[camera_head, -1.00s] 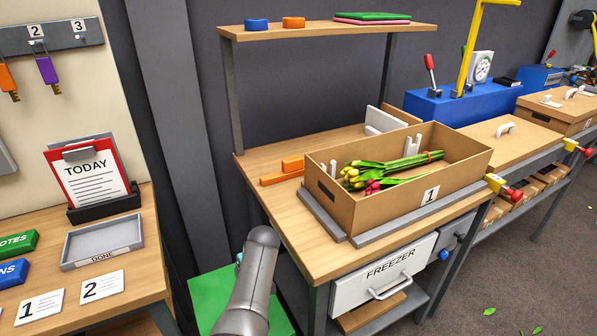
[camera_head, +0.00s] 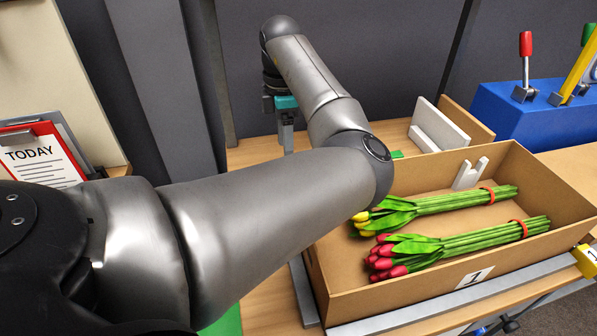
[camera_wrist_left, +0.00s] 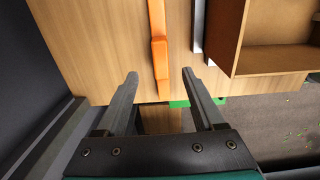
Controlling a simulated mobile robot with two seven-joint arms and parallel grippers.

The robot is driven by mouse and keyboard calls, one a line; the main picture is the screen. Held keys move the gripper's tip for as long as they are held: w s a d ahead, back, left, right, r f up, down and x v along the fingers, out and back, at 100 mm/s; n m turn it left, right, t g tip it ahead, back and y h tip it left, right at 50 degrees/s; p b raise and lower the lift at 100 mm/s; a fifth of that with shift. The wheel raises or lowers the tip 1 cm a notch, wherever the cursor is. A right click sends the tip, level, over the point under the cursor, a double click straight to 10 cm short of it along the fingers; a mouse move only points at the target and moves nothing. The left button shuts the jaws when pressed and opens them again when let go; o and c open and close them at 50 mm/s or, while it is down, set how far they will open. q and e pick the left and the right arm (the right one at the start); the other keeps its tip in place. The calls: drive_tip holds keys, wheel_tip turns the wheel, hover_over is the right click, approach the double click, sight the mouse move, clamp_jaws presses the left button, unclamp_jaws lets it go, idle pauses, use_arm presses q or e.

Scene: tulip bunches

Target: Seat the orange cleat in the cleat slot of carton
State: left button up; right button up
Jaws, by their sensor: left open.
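The orange cleat (camera_wrist_left: 158,45) lies on the wooden bench top in the left wrist view, running away from me; in the head view my arm hides it. My left gripper (camera_wrist_left: 160,76) is open and empty, its fingertips to either side of the cleat's near part. It also shows in the head view (camera_head: 287,138), pointing down over the bench. The carton (camera_head: 405,300), marked 1, stands right of the gripper, and its wall also shows in the left wrist view (camera_wrist_left: 280,58). A white notched bracket (camera_head: 470,173) stands at its back wall. My right gripper is out of view.
Yellow tulips (camera_head: 435,205) and red tulips (camera_head: 455,248), each with an orange band, lie in the carton. A grey rail (camera_head: 400,322) runs along its front. White panels (camera_head: 440,125) and a blue box with levers (camera_head: 515,115) stand behind.

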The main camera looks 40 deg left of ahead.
use_arm(q)
drive_tip(key=f, duration=0.3)
drive_tip(key=f+b, duration=0.1)
drive_tip(key=shift+s+f, duration=0.3)
drive_tip(key=shift+f, duration=0.85)
wheel_tip(320, 180, down, 5)
drive_tip(key=shift+w+r+b, duration=0.1)
drive_tip(key=shift+r+b, duration=0.1)
drive_tip(key=shift+b, duration=0.75)
drive_tip(key=shift+f, duration=0.15)
drive_tip(key=c, duration=1)
clamp_jaws()
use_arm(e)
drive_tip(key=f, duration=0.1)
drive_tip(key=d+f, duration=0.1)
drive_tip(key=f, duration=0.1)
